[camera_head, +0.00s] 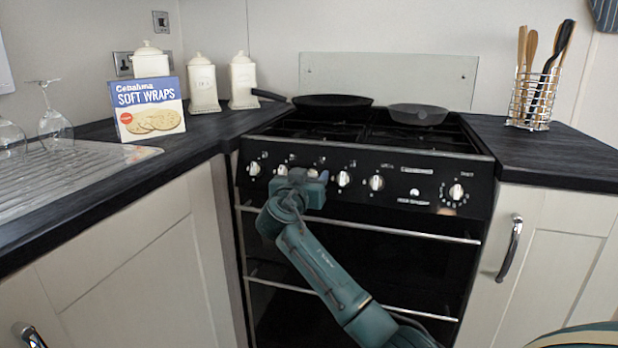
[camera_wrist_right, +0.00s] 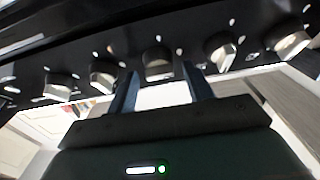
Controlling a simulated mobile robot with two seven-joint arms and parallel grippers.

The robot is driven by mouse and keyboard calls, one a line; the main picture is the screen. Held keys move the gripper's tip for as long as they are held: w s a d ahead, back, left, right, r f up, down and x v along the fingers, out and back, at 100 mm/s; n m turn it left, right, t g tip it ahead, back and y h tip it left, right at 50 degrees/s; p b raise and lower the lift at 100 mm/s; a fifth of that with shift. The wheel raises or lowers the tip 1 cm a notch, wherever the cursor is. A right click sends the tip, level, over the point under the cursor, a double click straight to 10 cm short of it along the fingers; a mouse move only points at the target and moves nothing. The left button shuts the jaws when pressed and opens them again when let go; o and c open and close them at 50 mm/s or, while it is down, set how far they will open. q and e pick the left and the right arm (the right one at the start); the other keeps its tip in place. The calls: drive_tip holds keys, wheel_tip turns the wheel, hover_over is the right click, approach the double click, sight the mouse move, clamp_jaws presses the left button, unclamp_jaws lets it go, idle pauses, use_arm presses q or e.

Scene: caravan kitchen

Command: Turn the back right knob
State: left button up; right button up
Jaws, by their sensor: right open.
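The black stove (camera_head: 400,206) has a row of several white and silver knobs on its front panel. My right gripper (camera_head: 312,178) is at this panel, at the third knob from the left (camera_head: 312,173), and partly hides it. In the right wrist view my gripper (camera_wrist_right: 161,76) is open, with a finger on either side of the middle knob (camera_wrist_right: 158,63). Contact cannot be told. To the right are a fourth knob (camera_head: 343,179), a fifth (camera_head: 376,183) and a separate far-right one (camera_head: 456,192). Labels are too small to show which is the back right knob. My left gripper is not in view.
Two oven-door handle bars (camera_head: 400,232) run below the panel. A frying pan (camera_head: 332,101) and a second dark pan (camera_head: 418,114) stand on the hob. A soft wraps box (camera_head: 149,108) and utensil holder (camera_head: 533,98) stand on the side counters.

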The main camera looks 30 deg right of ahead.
use_arm(q)
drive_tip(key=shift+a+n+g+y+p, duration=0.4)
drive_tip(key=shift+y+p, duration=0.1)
drive_tip(key=shift+p, duration=0.3)
use_arm(e)
drive_tip(key=v, duration=1.3)
drive_tip(key=shift+s, duration=0.15)
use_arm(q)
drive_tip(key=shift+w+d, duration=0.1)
